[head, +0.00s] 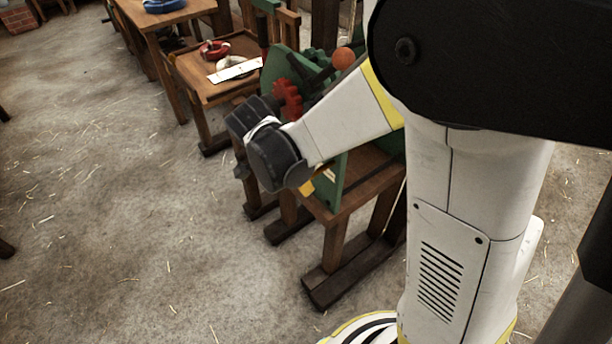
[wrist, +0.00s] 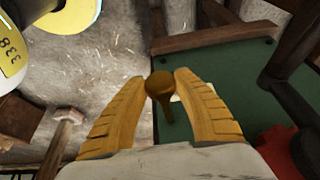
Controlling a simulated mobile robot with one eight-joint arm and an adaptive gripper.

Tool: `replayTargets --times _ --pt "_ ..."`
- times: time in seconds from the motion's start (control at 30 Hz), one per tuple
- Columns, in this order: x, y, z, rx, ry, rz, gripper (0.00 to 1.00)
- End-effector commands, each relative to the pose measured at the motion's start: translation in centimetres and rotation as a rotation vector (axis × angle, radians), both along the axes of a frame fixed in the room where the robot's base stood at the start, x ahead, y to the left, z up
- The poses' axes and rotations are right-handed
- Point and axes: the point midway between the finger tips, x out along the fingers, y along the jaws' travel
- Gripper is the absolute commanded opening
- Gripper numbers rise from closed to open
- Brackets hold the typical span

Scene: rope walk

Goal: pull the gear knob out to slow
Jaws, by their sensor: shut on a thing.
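The gear knob (wrist: 159,86), a small brownish-yellow ball on a short stem, sits between the fingertips of my gripper (wrist: 157,78) in the wrist view. The two ribbed yellow fingers are closed on it from both sides. Behind the knob is a green panel (wrist: 225,75) with a pale label partly hidden by a finger. In the head view the green machine (head: 335,185) stands on a wooden frame. A yellow bit of my gripper (head: 306,187) shows at its near side. My wrist hides the knob there.
Red gears (head: 287,98) and an orange ball (head: 343,58) are on the machine. A wooden table (head: 193,75) behind holds a red coil (head: 214,50) and a white sheet (head: 234,69). Another table with a blue coil (head: 165,5) lies beyond. The straw-strewn floor at left is clear.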

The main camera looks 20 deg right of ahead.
Motion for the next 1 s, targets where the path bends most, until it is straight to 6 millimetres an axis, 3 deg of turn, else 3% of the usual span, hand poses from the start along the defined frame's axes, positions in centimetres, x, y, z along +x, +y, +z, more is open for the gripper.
replayTargets --times 0.13,0.17,0.23,0.63,1.0 --pt "0.0 0.1 -0.1 0.004 0.002 0.001 0.0" --pt "0.0 0.1 -0.1 0.004 0.002 0.001 0.38" --pt "0.0 0.1 -0.1 0.004 0.002 0.002 0.58" --pt "-0.1 0.3 0.7 0.003 0.001 0.002 0.58" --pt "-1.1 3.2 7.7 0.003 0.002 0.004 0.58"
